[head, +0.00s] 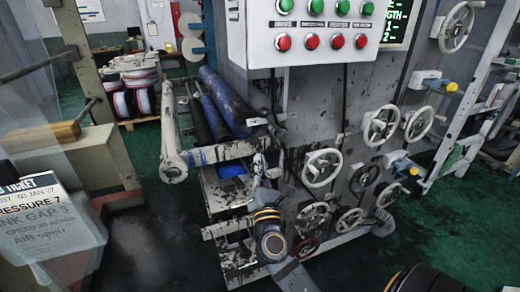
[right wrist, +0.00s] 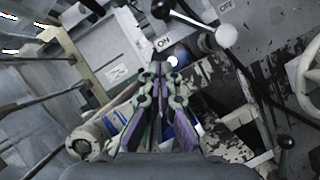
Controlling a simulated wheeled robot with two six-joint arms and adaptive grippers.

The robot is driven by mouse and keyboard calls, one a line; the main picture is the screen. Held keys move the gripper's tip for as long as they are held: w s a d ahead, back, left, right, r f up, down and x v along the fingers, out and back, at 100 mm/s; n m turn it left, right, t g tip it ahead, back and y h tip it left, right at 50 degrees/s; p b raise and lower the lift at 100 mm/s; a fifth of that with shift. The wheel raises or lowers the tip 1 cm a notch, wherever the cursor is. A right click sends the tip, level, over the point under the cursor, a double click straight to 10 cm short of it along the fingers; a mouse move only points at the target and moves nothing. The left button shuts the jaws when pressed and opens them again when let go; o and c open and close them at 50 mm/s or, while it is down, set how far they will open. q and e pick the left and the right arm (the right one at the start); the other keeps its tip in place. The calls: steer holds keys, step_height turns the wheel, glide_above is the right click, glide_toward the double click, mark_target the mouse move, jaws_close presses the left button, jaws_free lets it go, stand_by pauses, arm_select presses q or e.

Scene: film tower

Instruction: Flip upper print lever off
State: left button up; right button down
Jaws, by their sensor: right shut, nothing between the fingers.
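In the right wrist view a lever with a black knob (right wrist: 162,9) reaches left from a pale round hub (right wrist: 226,36). An ON label (right wrist: 163,42) lies below the knob and an OFF label (right wrist: 226,7) above the hub. The lever's arm points toward the ON side. My right gripper (right wrist: 157,72) is shut and empty, its tips below the ON label and apart from the knob. In the head view the right gripper (head: 259,165) is beside the press front, below the lever area. I cannot tell the lever clearly there. My left gripper is not in view.
A second black knob (right wrist: 285,142) stands at lower right in the wrist view. Several white handwheels (head: 322,167) stick out right of the gripper. A control box (head: 310,38) with red and green buttons hangs above. Blue rollers (head: 225,100) lie to the left.

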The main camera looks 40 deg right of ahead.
mark_target(274, 125)
steer(key=w+d+r+p, duration=0.5)
steer(key=w+r, duration=0.1)
steer(key=w, duration=0.1)
steer(key=shift+w+d+r+p, duration=0.2)
steer(key=shift+d+p, duration=0.1)
steer(key=shift+d, duration=0.1)
steer(key=shift+f, duration=0.1)
